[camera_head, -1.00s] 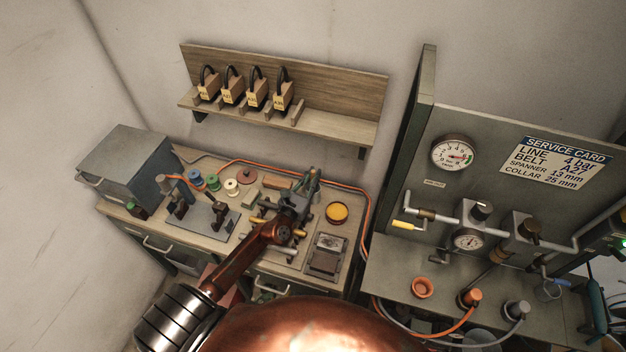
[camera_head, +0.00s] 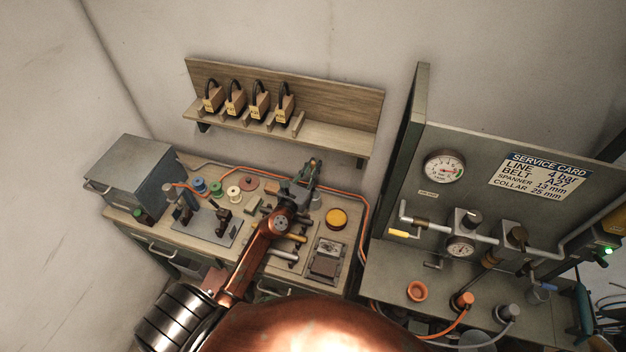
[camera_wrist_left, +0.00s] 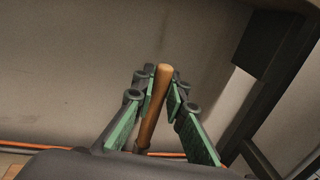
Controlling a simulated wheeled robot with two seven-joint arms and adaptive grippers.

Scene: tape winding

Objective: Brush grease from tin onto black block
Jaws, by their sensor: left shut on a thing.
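The tin (camera_head: 336,218), round with yellow grease, stands on the bench right of my left arm. The dark block (camera_head: 323,266) lies on a grey plate nearer the bench's front edge. My left gripper (camera_head: 313,168) is toward the back of the bench, up and left of the tin in the picture. In the left wrist view its green-padded fingers (camera_wrist_left: 160,82) are shut on a wooden handle (camera_wrist_left: 153,108), apparently the brush's. The bristles are hidden there and cannot be made out in the head view. My right gripper is not in view.
Spools (camera_head: 215,188), a clamp fixture (camera_head: 207,219) and a grey box (camera_head: 131,176) stand on the bench's left. An orange hose (camera_head: 364,222) runs along its back and right. A wall shelf (camera_head: 330,136) holds several padlocks. A gauge panel (camera_head: 470,205) stands at right.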

